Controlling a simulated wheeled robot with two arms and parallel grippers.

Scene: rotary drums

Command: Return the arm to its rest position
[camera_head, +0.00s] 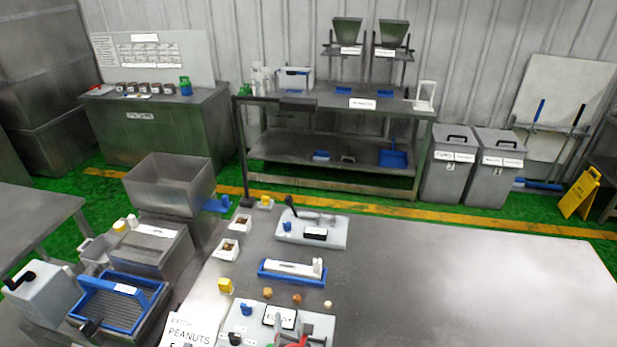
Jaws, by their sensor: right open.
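My right gripper (291,333) shows only in small part at the bottom edge, over the grey panel at the front of the table. Its jaws are open, and nothing shows between them. The rest of my right arm is out of the picture. My left gripper is not in view.
The grey table (470,270) is bare on its right side. Its left side holds a blue tray (292,271), a grey device (312,231), small white bins (228,249) and several small pieces. A metal hopper (170,184) and a blue-handled sieve (120,303) stand left.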

